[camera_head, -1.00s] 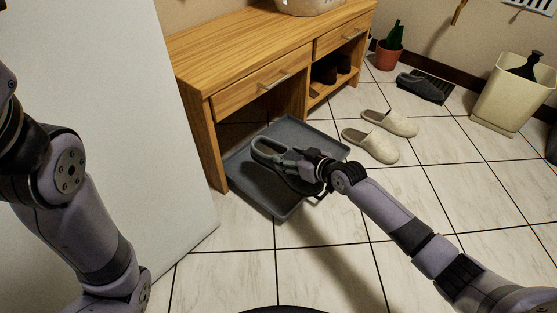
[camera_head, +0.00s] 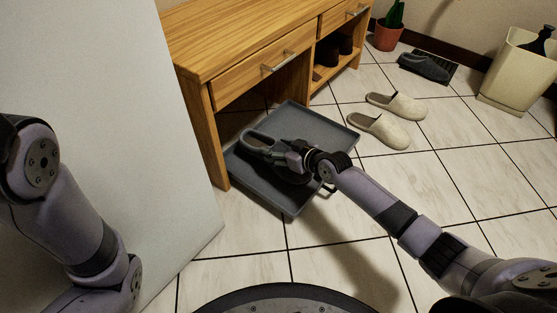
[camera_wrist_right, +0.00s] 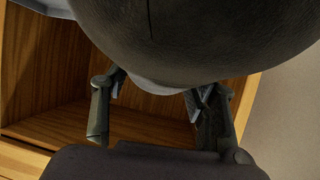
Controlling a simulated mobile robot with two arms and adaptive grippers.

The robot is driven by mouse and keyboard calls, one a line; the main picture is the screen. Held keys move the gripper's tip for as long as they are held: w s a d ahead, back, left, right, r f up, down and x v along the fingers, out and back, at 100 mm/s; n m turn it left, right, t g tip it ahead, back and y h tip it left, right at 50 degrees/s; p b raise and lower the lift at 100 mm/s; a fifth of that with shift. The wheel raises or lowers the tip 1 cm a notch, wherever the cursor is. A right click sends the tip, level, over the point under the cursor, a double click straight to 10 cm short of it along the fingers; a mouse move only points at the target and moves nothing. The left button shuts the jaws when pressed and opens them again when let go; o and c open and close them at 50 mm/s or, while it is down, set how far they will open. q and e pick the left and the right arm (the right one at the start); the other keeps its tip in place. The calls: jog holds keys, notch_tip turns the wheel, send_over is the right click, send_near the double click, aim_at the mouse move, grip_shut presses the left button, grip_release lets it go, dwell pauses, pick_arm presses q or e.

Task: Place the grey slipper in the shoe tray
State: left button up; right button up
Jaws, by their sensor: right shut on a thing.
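The grey slipper (camera_head: 258,142) is over the left part of the dark grey shoe tray (camera_head: 325,127) in the head view. My right gripper (camera_head: 287,154) is shut on it, and gripper and wrist hide part of it. I cannot tell whether its sole touches the tray floor. In the right wrist view the slipper (camera_wrist_right: 200,40) fills the top as a large dark rounded surface, between the two fingers of the right gripper (camera_wrist_right: 158,105). My left arm shows at the left of the head view, but its gripper is out of view.
A wooden bench (camera_head: 250,45) stands over the tray's far left side. Cream slippers (camera_head: 380,130) lie right of the tray. A dark shoe (camera_head: 425,67) on a dark mat, a potted plant (camera_head: 388,37) and a cream bin (camera_head: 515,75) are farther back. A white panel (camera_head: 150,130) rises at left.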

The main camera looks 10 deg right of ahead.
notch_tip(320, 180, down, 4)
jog(key=b, duration=0.2)
jog(key=shift+r+b, duration=0.25)
jog(key=shift+b, duration=0.05)
jog(key=shift+r, duration=0.15)
jog(key=o, duration=1.2)
jog(key=shift+o, duration=0.2)
jog(key=shift+s+d+r+p, duration=0.2)
jog(key=shift+s+r+p, duration=0.1)
jog(key=shift+p, duration=0.3)
jog(key=p+v, duration=0.6)
jog(key=v, duration=0.4)
jog(key=shift+s+p, duration=0.1)
jog(key=shift+p, duration=0.3)
jog(key=shift+s+d+r, duration=0.1)
jog(key=shift+s+d, duration=0.1)
jog(key=shift+s, duration=0.2)
